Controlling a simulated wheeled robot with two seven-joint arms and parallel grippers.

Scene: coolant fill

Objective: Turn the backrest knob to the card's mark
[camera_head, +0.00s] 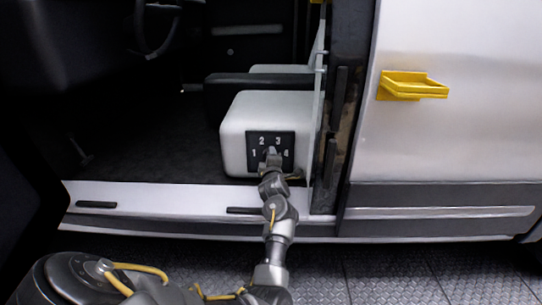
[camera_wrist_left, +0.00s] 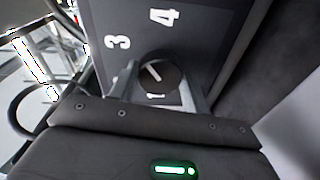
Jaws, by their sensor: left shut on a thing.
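The backrest knob (camera_wrist_left: 158,76) is a dark round dial with a white pointer line. In the left wrist view the line slants up and left, roughly towards the 3. In the wrist view 3, 4 and what looks like a 1 show; the 2 is hidden. My left gripper (camera_head: 272,155) is at the knob, its fingers shut on either side of it (camera_wrist_left: 163,88). My right gripper is out of view. I cannot make out a card.
The white seat base (camera_head: 235,135) stands inside the open van doorway, beside the dark door pillar (camera_head: 335,130). The pale sill (camera_head: 150,195) runs below my arm. The cabin floor left of the seat is clear.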

